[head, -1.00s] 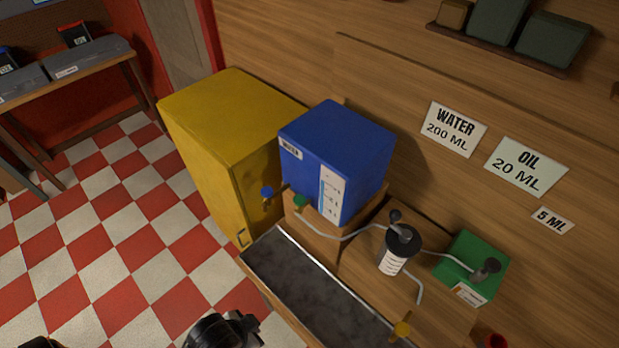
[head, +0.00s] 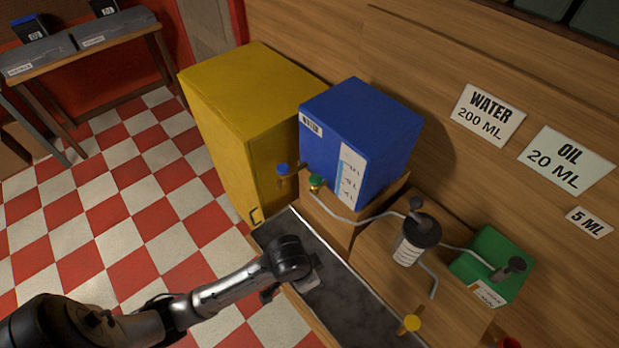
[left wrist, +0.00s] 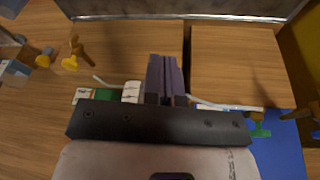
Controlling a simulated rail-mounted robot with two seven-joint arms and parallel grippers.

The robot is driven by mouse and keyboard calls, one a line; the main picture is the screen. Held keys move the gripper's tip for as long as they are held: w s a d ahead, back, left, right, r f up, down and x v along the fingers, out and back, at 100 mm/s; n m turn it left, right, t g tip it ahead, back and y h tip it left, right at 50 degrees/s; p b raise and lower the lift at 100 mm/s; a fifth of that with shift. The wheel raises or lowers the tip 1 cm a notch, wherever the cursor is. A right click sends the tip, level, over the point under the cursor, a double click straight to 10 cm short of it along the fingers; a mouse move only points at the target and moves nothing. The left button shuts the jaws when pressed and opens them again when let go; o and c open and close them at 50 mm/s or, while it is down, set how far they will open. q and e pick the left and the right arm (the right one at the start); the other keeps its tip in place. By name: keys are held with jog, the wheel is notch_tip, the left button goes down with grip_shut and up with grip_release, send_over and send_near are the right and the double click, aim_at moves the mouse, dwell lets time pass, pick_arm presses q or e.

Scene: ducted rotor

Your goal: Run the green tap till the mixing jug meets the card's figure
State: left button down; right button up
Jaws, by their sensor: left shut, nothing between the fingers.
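The green tap (head: 316,182) sits at the front of the blue water tank (head: 362,135), which has a level strip; it also shows in the left wrist view (left wrist: 260,130). A pipe runs from it to a black-lidded vessel with a white scale label (head: 408,254), apparently the mixing jug; its level is unreadable. The water card (head: 487,115) reads 200 ML, the oil card (head: 567,165) 20 ML. My left gripper (head: 293,288) is over the dark counter strip, in front of and below the green tap, apart from it. Its fingers (left wrist: 165,62) are shut and empty. My right gripper is out of view.
A blue tap (head: 282,169) is close beside the green one. A yellow cabinet (head: 240,120) stands left of the tank. A green box (head: 492,262) with a pipe is at right, a yellow tap (head: 411,322) below. A card (head: 589,222) reads 5 ML. The dark strip (head: 350,305) looks clear.

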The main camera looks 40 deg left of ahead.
pick_arm(q)
jog(key=w+a+r+g+b, duration=0.1)
jog(key=w+a, duration=0.1)
jog(key=w, duration=0.3)
jog(key=w+a+r+b, duration=0.1)
jog(key=w+a+b, duration=0.1)
jog(key=w, duration=0.4)
notch_tip(320, 180, up, 17)
jog(key=n+g+y+b, duration=0.2)
jog(key=n+b, duration=0.1)
jog(key=b, duration=0.2)
send_over(316, 180)
jog(key=a, duration=0.2)
jog(key=shift+s+f, duration=0.15)
jog(key=shift+s, duration=0.2)
jog(key=shift+f, duration=0.1)
notch_tip(316, 180, down, 14)
jog(key=shift+r+p, duration=0.1)
jog(key=shift+p, duration=0.25)
